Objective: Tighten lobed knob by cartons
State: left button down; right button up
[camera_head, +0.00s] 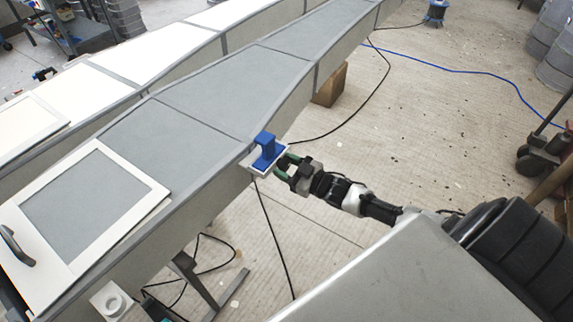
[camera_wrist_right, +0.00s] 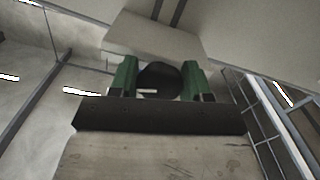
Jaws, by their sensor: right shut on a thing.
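A dark, rounded knob (camera_wrist_right: 158,80) sits between the green fingers of my right gripper (camera_wrist_right: 160,82) in the right wrist view; its lobes cannot be made out. In the head view my right gripper (camera_head: 285,163) reaches in from the right, its fingers shut at a small white bracket (camera_head: 256,169) on the edge of the long grey mould. A blue block (camera_head: 267,149) stands upright on this bracket. The knob is hidden in the head view. A brown carton (camera_head: 331,87) stands on the floor beyond, against the mould's side. My left gripper is not in view.
The long grey mould (camera_head: 225,90) runs from lower left to the top. A white frame (camera_head: 140,180) lies on its near end. Black cables (camera_head: 272,235) and a blue hose (camera_head: 470,72) cross the floor. Floor right of the mould is largely open.

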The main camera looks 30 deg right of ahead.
jog(key=m, duration=0.4)
jog(key=shift+a+m, duration=0.1)
jog(key=shift+m, duration=0.2)
jog(key=m, duration=0.5)
jog(key=shift+s+a, duration=0.1)
jog(key=shift+a, duration=0.05)
jog(key=m+b, duration=0.1)
jog(key=m, duration=0.4)
jog(key=shift+a+m+b, duration=0.1)
jog(key=shift+m+b, duration=0.2)
jog(key=shift+m, duration=0.1)
jog(key=m+b, duration=0.1)
jog(key=m, duration=0.3)
jog(key=shift+s+r+m, duration=0.1)
jog(key=shift+r+m, duration=0.05)
jog(key=shift+m, duration=0.25)
jog(key=shift+b, duration=0.3)
jog(key=o, duration=0.9)
jog(key=shift+r, duration=0.1)
jog(key=v, duration=1)
jog(key=shift+s+b, duration=0.3)
jog(key=shift+b, duration=0.05)
